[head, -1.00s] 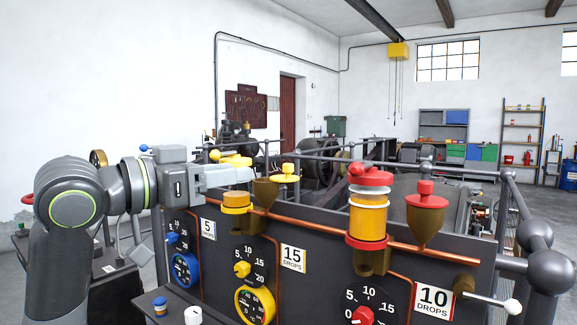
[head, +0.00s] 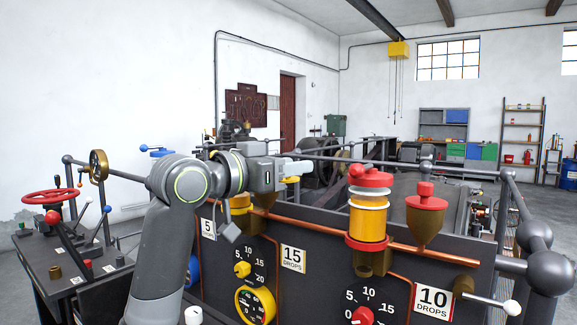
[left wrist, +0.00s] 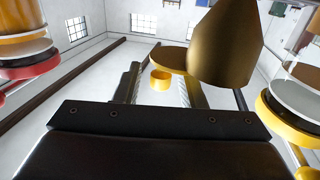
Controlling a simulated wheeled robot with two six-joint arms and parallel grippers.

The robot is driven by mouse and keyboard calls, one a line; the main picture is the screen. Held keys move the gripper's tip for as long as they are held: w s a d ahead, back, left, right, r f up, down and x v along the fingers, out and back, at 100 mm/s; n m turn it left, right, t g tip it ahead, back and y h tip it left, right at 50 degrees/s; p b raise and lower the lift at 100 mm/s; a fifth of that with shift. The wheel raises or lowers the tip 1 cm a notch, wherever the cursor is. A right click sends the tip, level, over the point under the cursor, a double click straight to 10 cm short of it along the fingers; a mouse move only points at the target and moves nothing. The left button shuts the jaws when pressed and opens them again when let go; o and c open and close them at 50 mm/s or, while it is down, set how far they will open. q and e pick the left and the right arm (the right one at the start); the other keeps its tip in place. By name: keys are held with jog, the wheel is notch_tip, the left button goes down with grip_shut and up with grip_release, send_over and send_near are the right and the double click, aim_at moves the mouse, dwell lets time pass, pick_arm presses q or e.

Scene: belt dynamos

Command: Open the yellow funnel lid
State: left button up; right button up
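The yellow funnel is a brown-gold cone (head: 265,198), partly hidden behind my left arm in the head view. In the left wrist view the cone (left wrist: 225,45) appears upside down, large and close. Its yellow lid (head: 291,179) shows only as a small strip under my left gripper (head: 302,168) in the head view. In the left wrist view the lid's disc (left wrist: 169,58) sticks out beside the cone rather than covering its mouth. Its knob (left wrist: 160,81) lies between my two separated fingers, with visible gaps on both sides. My right gripper is out of view.
The yellow oiler (head: 240,202) stands left of the funnel, partly behind my arm. The red oiler (head: 368,215) and red-lidded funnel (head: 426,215) stand to the right. A copper pipe (head: 400,246) runs along the panel. A console with a red handwheel (head: 50,197) is at left.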

pick_arm(q)
jog(key=shift+c, duration=0.4)
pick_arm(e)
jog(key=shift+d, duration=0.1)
pick_arm(q)
grip_shut()
